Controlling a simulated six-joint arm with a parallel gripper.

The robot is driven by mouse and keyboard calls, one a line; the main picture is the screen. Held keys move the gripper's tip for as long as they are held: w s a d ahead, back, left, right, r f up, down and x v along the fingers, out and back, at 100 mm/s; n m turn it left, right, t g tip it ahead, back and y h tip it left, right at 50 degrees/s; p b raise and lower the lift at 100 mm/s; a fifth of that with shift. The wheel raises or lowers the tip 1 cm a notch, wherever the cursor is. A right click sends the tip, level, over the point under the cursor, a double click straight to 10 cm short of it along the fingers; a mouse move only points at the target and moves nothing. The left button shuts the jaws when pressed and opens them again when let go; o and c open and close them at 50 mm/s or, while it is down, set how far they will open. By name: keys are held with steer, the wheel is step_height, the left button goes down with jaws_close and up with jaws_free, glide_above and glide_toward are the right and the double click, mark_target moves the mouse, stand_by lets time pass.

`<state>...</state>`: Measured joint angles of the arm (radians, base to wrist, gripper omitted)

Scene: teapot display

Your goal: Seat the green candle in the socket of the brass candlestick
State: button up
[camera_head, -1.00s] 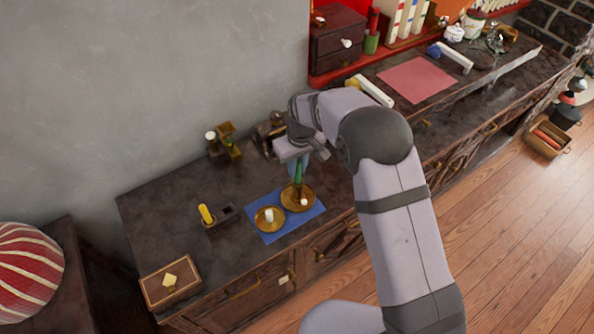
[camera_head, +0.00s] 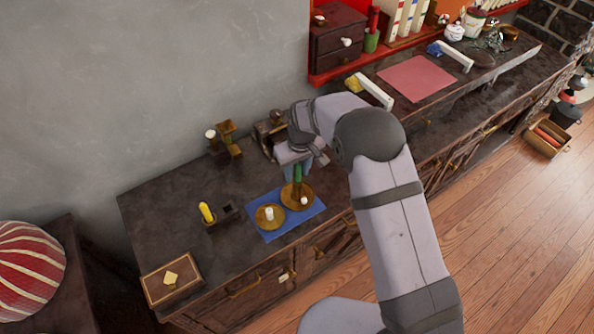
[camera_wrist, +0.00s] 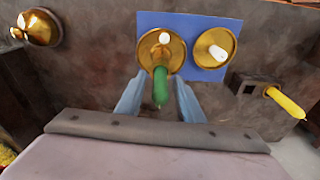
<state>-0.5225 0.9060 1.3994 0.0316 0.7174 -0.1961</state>
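The green candle (camera_head: 297,175) stands upright over the brass candlestick (camera_head: 288,203), with its lower end at the middle of the dish. The wrist view also shows the candle (camera_wrist: 160,88) and the candlestick (camera_wrist: 146,54). The exact fit of its base in the socket is too small to see. My gripper (camera_wrist: 161,77) is open. Its two blue fingers are on either side of the candle in the wrist view, with a gap on each side. In the head view my gripper (camera_head: 296,165) is just behind the candle.
The candlestick is on a blue mat (camera_head: 275,234), beside a brass dish (camera_head: 260,223) with a white candle (camera_head: 269,213). A yellow candle (camera_head: 206,211) leans in a dark block (camera_head: 228,212) at left. A wooden box (camera_head: 171,279) lies at the front left. Small brass items (camera_head: 230,142) stand behind.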

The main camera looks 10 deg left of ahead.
step_height(320, 180, up, 12)
steer(key=s+d+b, duration=0.1)
steer(key=b, duration=0.1)
steer(key=shift+r, duration=0.15)
stand_by(0.4)
